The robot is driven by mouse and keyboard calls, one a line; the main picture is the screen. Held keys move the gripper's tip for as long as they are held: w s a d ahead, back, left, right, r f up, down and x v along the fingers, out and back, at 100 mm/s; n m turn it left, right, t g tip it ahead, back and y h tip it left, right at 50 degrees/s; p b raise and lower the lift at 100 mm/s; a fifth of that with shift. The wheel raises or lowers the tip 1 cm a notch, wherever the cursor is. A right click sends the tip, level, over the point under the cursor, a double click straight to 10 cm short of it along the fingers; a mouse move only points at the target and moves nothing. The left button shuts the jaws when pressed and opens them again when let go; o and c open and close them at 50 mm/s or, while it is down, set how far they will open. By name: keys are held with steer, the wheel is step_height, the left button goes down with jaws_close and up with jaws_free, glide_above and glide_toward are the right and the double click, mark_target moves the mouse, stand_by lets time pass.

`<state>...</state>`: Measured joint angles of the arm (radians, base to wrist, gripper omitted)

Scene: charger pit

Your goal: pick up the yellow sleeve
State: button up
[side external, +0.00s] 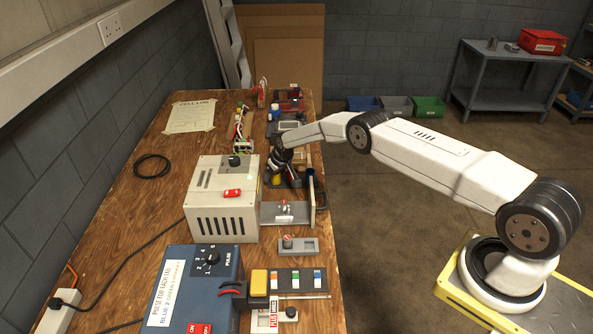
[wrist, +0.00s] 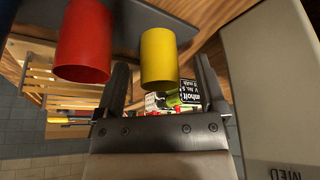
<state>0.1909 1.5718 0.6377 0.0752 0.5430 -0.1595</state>
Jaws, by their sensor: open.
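The yellow sleeve (wrist: 159,46) is an upright-looking cylinder in the wrist view, ahead of my gripper and lined up between its two fingers. My gripper (wrist: 161,66) is open, with one dark finger on each side of the sleeve; I cannot tell how far the fingertips reach around it. A red sleeve (wrist: 83,42) stands just left of the yellow one, outside the left finger. In the side external view my gripper (side external: 287,176) is low over the bench beside the grey box, and a small patch of yellow shows by it; the sleeves are mostly hidden there.
The grey vented box (side external: 222,215) stands close beside my gripper; its pale wall fills the wrist view's right side (wrist: 270,80). A blue control box (side external: 190,290) stands nearer the camera. A metal fixture (side external: 284,212) lies close by. The bench's left part (side external: 140,205) is mostly clear.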

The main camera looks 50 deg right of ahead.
stand_by(0.5)
jaws_close()
steer(key=shift+r, duration=0.1)
steer(key=shift+r, duration=1.55)
steer(key=s+a+r, duration=0.2)
steer(key=s+r, duration=0.7)
steer(key=s, duration=0.4)
steer(key=shift+s+r, duration=0.3)
steer(key=shift+s, duration=0.1)
steer(key=shift+a, duration=0.1)
